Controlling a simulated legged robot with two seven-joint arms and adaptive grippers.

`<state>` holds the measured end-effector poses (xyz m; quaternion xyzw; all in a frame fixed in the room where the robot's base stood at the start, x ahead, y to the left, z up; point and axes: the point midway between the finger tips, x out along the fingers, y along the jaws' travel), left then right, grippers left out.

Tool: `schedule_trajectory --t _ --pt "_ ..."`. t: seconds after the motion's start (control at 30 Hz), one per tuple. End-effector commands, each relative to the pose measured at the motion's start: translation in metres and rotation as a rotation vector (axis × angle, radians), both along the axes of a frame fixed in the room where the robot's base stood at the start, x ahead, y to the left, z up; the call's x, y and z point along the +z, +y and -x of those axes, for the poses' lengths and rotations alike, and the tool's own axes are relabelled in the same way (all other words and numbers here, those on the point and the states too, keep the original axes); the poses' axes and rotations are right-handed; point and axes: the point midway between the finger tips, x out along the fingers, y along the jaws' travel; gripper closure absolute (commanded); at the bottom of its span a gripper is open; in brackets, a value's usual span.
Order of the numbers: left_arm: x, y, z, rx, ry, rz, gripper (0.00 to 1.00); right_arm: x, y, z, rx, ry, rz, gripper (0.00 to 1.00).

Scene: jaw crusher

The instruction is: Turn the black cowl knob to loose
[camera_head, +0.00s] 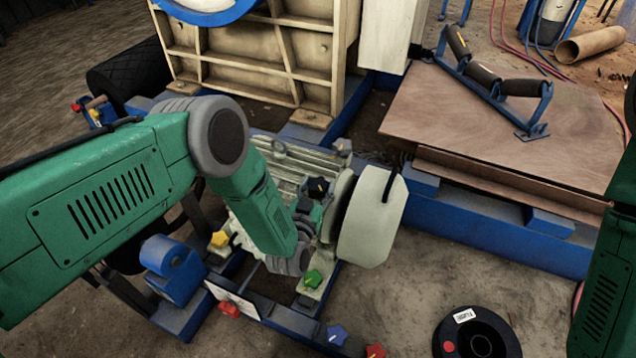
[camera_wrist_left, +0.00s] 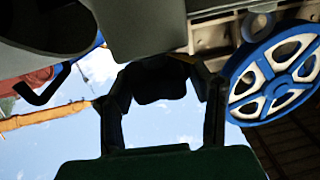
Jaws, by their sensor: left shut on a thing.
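The black knob (camera_head: 317,187) sits on the pale motor, just behind the off-white cowl (camera_head: 372,218), in the head view. My left gripper (camera_head: 308,207) reaches down to it from the left, largely hidden by my own wrist. In the left wrist view, the two dark fingers of my left gripper (camera_wrist_left: 160,88) stand either side of a black knob-like shape (camera_wrist_left: 158,78) and are shut on it. The dark-on-dark contact hides the knob's exact angle. My right gripper is out of view; only part of my right arm shows at the right edge.
A yellow knob (camera_head: 219,239), a green knob (camera_head: 312,279), a red knob (camera_head: 229,310) and a blue knob (camera_head: 337,334) sit around the motor base. A black round part (camera_head: 476,338) lies on the ground. A blue-and-white wheel (camera_wrist_left: 275,70) shows in the wrist view.

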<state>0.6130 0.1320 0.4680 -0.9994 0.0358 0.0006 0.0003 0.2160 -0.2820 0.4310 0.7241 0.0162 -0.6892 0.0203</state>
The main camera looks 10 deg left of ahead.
Motion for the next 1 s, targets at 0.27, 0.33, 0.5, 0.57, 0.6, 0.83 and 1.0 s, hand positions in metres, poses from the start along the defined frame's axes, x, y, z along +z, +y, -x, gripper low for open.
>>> schedule_trajectory --t 0.27,0.33,0.5,0.57,0.6,0.83,1.0 --pt "-0.003 -0.003 0.001 0.246 0.004 0.001 0.82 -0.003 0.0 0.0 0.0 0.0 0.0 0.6" --pt "-0.003 -0.003 0.001 0.301 0.003 0.001 0.82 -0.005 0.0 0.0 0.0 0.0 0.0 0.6" --pt "-0.004 -0.004 0.001 0.408 0.004 0.0 0.82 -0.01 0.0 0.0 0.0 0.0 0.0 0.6" --pt "-0.004 -0.004 0.001 0.439 0.004 0.0 0.82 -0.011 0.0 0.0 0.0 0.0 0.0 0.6" --pt "-0.004 -0.003 0.001 0.456 0.005 0.0 0.82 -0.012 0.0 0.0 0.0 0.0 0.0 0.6" --pt "-0.003 -0.004 0.001 0.519 0.005 0.0 0.82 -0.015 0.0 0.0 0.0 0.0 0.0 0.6" --pt "-0.002 -0.004 0.001 0.534 0.005 -0.001 0.82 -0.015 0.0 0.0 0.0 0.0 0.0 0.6"
